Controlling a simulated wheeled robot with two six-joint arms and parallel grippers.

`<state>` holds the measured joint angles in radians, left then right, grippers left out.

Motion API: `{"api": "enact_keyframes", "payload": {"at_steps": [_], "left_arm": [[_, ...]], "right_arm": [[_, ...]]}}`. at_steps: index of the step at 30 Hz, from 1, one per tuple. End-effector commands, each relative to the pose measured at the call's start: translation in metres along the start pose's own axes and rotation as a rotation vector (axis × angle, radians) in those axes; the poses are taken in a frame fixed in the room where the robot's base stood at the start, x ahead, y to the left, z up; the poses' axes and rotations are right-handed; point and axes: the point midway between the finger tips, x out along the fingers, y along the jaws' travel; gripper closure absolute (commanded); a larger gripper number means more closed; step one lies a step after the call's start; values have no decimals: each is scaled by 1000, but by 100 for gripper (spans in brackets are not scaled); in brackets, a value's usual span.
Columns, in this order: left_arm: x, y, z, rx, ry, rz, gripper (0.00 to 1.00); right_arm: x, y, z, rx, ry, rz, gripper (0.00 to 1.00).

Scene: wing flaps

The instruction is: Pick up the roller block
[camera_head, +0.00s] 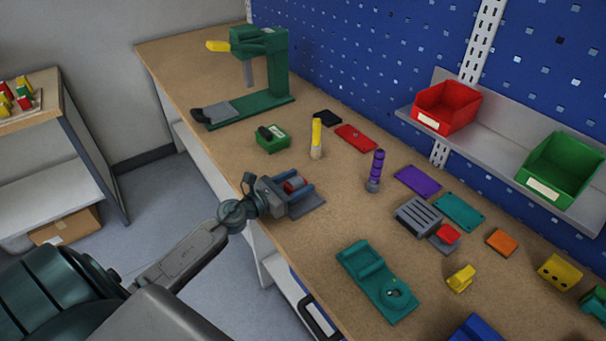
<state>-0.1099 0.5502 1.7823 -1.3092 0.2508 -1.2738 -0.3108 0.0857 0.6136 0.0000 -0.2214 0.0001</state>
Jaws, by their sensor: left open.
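My left gripper (304,192) reaches over the bench's front edge from the left. Its two blue-grey fingers are open. A block with a red, roller-like part (292,184), which looks like the roller block, sits between or just behind the fingers. A flat grey plate (312,206) lies at the fingertips; I cannot tell whether it belongs to the block. The gripper hides much of the block, and I cannot tell whether the fingers touch it. My right gripper is not in view.
Beyond the gripper stand a yellow-topped cylinder (316,140) and a purple-ringed post (376,170). A teal fixture (376,281) and a grey slotted block (418,217) lie to the right. A green press (262,65) stands at the back left. The bench left of the gripper is mostly bare.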

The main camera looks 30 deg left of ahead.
Motion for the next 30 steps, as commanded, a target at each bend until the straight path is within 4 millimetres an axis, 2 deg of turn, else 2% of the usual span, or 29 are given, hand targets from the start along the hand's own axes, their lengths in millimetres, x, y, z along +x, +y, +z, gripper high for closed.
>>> {"api": "enact_keyframes", "payload": {"at_steps": [1,3,5,8,13,14,23,30], "left_arm": [[1,2,-1,2,-2,9,42],[2,2,-2,3,-2,9,42],[2,2,-1,3,-2,9,42],[2,2,-1,3,-2,9,58],[2,2,-1,2,-2,8,91],[2,2,-1,2,-2,8,93],[1,2,1,3,-1,8,93],[1,2,26,5,-2,7,93]], "right_arm": [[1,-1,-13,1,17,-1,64],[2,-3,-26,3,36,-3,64],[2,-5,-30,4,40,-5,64],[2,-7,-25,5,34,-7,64],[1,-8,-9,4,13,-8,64],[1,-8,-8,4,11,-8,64],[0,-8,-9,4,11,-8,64],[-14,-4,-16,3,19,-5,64]]}}
